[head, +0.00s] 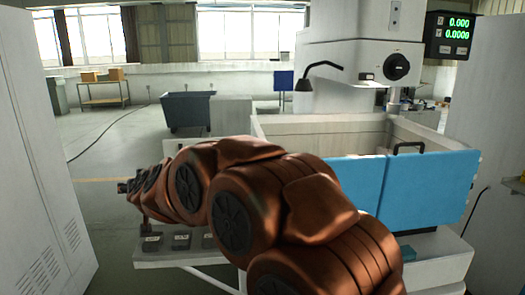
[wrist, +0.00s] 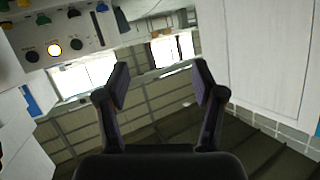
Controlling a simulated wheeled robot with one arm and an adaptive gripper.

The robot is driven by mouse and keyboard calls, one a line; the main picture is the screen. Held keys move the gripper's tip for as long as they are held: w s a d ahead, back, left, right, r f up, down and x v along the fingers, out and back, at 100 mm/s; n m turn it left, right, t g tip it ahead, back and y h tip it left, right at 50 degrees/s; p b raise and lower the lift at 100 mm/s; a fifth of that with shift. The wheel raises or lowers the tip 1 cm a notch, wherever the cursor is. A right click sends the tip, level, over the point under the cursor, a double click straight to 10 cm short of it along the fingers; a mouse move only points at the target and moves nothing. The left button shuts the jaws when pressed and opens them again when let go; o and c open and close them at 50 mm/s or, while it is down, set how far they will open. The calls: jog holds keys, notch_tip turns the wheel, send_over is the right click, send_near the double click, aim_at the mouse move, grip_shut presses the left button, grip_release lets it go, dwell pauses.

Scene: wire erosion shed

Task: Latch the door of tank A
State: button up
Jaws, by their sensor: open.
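A pale tank (head: 330,124) stands right of centre in the head view, under a white machine head. Two blue door panels (head: 431,190) are on its front, side by side, and my arm covers part of the left one. A dark handle (head: 408,147) shows at the top of the panels. I cannot read which tank is A, and no latch is clear. My gripper (wrist: 161,80) is open and empty in the wrist view, with nothing between its fingers. In the head view its end points left, away from the blue panels.
A pale cabinet (head: 30,170) stands at the left. A ledge with small dark labelled blocks (head: 181,241) lies below my arm. A grey bin (head: 187,111) stands behind on open floor. A control panel with buttons (wrist: 55,48) is upper left in the wrist view.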

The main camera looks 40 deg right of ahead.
jog(key=w+d+r+m+g+h, duration=0.1)
jog(key=d+r+m+h, duration=0.15)
jog(key=d+h, duration=0.45)
jog(key=w+d+r+m+h, duration=0.15)
jog(key=d+m, duration=0.25)
jog(key=d, duration=0.6)
jog(key=shift+s+d+f+m+g+h+p, duration=0.35)
jog(key=shift+s+d+m+g+h, duration=1.05)
jog(key=shift+d, duration=2.15)
jog(key=shift+s+d+f+m+g+h+p, duration=0.5)
jog(key=shift+s+d+g+h, duration=1)
jog(key=shift+d, duration=2)
jog(key=shift+s+d+f+m+g+h+p, duration=0.25)
jog(key=shift+s+d+m+g+h, duration=0.65)
jog(key=shift+s+d+g, duration=1.9)
jog(key=shift+w+d+t, duration=0.6)
jog(key=shift+w+d, duration=0.15)
jog(key=shift+w, duration=0.15)
jog(key=shift+c, duration=0.2)
jog(key=c, duration=1.1)
